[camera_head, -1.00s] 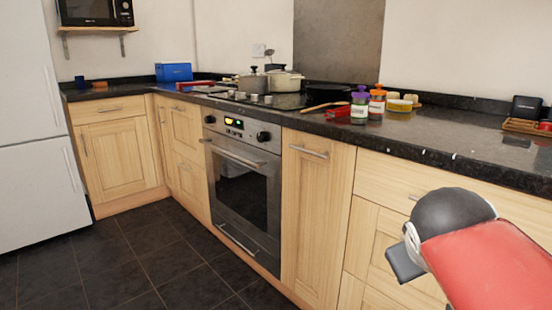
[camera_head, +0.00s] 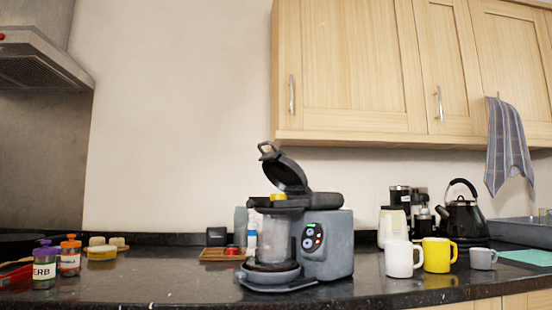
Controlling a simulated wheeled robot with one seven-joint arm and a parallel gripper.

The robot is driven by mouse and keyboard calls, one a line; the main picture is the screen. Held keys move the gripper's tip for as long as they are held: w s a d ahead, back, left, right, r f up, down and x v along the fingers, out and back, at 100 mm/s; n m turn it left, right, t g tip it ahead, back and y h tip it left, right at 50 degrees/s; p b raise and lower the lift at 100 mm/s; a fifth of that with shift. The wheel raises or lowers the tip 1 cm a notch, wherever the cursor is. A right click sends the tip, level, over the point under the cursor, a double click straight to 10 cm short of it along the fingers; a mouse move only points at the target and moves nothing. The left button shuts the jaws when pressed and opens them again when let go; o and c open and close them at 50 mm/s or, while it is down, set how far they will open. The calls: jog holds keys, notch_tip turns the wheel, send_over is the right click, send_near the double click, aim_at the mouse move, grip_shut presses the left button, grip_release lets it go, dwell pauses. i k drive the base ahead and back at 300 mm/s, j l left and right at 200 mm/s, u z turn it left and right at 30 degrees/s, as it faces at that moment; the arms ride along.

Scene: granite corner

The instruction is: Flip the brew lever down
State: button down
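A dark grey coffee machine (camera_head: 330,243) stands on the black granite counter, near the middle of the view. Its brew lever (camera_head: 288,172) is raised and tilted back, with a loop handle (camera_head: 267,149) at its upper end. A yellow piece (camera_head: 278,197) shows under the raised part, on top of the clear front section (camera_head: 273,238). Lit buttons (camera_head: 312,237) show on the machine's front. My gripper is not in view.
A white mug (camera_head: 402,259), a yellow mug (camera_head: 438,256) and a grey mug (camera_head: 482,259) stand right of the machine. A black kettle (camera_head: 463,218) is behind them. Jars (camera_head: 70,257) and a wooden tray (camera_head: 215,255) are left. Cupboards (camera_head: 350,70) hang above.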

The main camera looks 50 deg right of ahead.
aim_at(282, 171)
jog(key=l+z, duration=0.15)
jog(key=z, duration=1.35)
jog(key=i+j, duration=0.05)
